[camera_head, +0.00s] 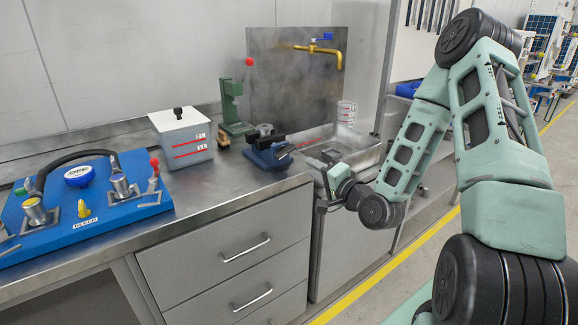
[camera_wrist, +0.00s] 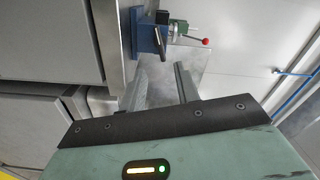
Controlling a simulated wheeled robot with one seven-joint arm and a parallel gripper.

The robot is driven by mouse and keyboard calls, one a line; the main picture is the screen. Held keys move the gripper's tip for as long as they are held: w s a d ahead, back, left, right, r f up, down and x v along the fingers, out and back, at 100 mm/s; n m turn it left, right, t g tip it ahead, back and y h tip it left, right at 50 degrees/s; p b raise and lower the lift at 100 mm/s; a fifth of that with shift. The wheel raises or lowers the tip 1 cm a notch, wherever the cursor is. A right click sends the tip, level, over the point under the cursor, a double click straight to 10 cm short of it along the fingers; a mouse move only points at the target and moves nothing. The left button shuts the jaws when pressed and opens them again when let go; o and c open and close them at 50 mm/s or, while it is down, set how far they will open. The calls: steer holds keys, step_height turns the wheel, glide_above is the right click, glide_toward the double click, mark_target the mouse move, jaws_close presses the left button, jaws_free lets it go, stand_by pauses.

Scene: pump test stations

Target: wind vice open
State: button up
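The blue bench vice (camera_head: 268,155) stands on the steel worktop near its front edge, left of the sink, with dark jaws on top. In the wrist view the vice (camera_wrist: 146,38) appears sideways near the top centre, with a dark bar (camera_wrist: 159,42) at its front that looks like its handle. How far the jaws are apart cannot be told. My gripper (camera_wrist: 160,78) is open and empty, its two fingers pointing toward the vice with a visible gap from it. In the head view my gripper is in front of the sink, right of the vice, its fingers hard to make out.
A green press (camera_head: 233,110) with a red knob stands behind the vice. A grey lidded box (camera_head: 183,138) and a blue pump panel (camera_head: 85,225) are to the left. The sink (camera_head: 355,150) with a brass tap (camera_head: 325,50) is right. Drawers (camera_head: 230,255) lie below the worktop.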

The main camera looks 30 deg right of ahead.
mark_target(288, 153)
steer(key=w, duration=1.2)
steer(key=shift+a+b, duration=0.25)
steer(key=shift+b, duration=0.1)
jaws_close()
